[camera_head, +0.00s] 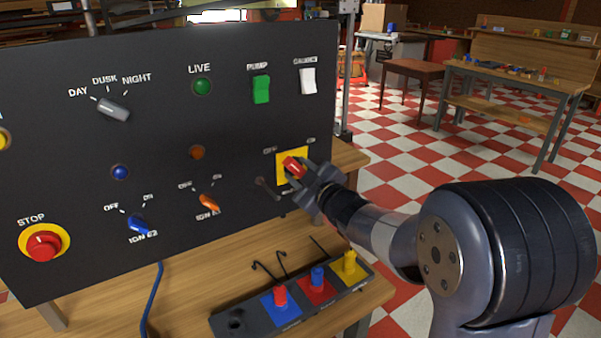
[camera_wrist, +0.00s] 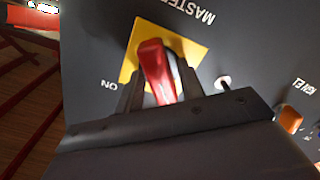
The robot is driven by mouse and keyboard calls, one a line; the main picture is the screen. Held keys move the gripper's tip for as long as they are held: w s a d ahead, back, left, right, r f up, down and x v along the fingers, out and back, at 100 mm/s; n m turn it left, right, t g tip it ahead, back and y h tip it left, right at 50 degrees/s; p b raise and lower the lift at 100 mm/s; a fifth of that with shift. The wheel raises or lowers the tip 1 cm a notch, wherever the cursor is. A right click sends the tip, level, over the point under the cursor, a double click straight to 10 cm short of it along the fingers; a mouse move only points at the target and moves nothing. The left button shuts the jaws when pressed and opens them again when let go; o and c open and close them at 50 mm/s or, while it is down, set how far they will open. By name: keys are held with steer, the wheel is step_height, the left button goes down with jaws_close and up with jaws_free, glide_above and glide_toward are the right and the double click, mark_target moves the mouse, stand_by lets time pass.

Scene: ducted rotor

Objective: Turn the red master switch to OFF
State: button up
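The red master switch (camera_head: 293,166) is a red handle on a yellow square plate (camera_head: 283,156), low on the right of the dark panel. In the wrist view the red handle (camera_wrist: 156,70) stands in front of its yellow plate (camera_wrist: 130,62), with MASTER and ON printed beside it. My gripper (camera_head: 298,178) is at the switch. In the wrist view my gripper's fingers (camera_wrist: 158,92) lie on either side of the handle, close to it. Whether both fingers touch it I cannot tell. The gripper hides part of the plate and the OFF label in the wrist view.
An orange IGN knob (camera_head: 209,202) and a small toggle (camera_head: 266,188) sit left of the switch. A green pump switch (camera_head: 261,89) and a white switch (camera_head: 308,81) are above. A box with coloured plungers (camera_head: 300,303) lies on the bench below.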

steer(key=c, duration=0.7)
steer(key=shift+f+n+b, duration=0.15)
steer(key=shift+n+b, duration=0.15)
steer(key=shift+b, duration=0.3)
steer(key=shift+c, duration=0.2)
steer(key=shift+n, duration=0.3)
steer(key=o, duration=1)
steer(key=shift+d, duration=0.1)
steer(key=v, duration=1)
steer(key=shift+s+d+b, duration=0.2)
steer(key=shift+s+b, duration=0.1)
steer(key=shift+s, duration=0.05)
